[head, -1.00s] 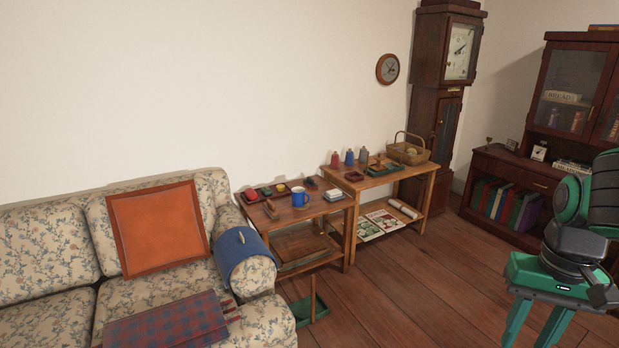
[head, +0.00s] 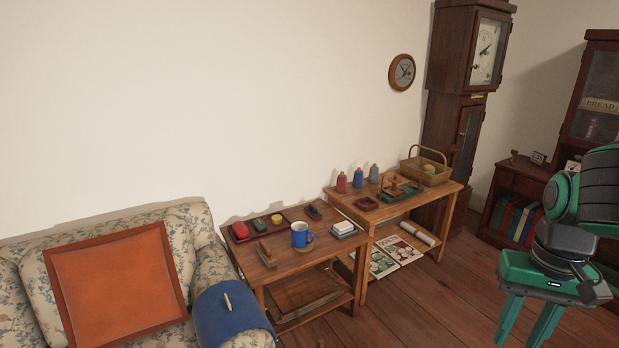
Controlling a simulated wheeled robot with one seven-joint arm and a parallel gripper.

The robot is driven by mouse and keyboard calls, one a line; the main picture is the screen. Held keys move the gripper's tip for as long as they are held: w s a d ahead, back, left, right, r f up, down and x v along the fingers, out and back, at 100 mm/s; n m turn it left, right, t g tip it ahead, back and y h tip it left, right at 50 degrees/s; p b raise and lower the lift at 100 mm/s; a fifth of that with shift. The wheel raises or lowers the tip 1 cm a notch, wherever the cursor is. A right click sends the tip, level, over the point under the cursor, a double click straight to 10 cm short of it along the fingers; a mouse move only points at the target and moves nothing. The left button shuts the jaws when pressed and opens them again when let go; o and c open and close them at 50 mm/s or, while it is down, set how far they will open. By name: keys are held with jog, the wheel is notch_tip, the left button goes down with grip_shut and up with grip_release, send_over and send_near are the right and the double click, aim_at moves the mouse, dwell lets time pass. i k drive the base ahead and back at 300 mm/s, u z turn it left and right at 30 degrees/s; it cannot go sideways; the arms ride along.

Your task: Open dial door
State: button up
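The tall dark wood longcase clock (head: 452,120) stands against the wall at the upper right. Its dial door (head: 487,50), a framed pane over a pale clock face, looks shut. Below it is a narrow glazed trunk door (head: 468,138), which also looks shut. My gripper (head: 528,325) hangs at the lower right, pointing down. Its two green fingers are apart with nothing seen between them. It is well in front of and below the dial door, touching nothing. The fingertips run close to the frame's bottom edge.
Two low wooden tables, one with a blue mug (head: 301,234), the other with a wicker basket (head: 424,170), line the wall before the clock. A floral sofa (head: 203,225) is at left. A dark cabinet (head: 512,180) stands right. Bare plank floor (head: 430,300) lies between.

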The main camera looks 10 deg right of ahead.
aim_at(480, 14)
jog(key=u, duration=0.1)
jog(key=i, duration=0.25)
jog(key=z, duration=1.65)
jog(key=i, duration=3.6)
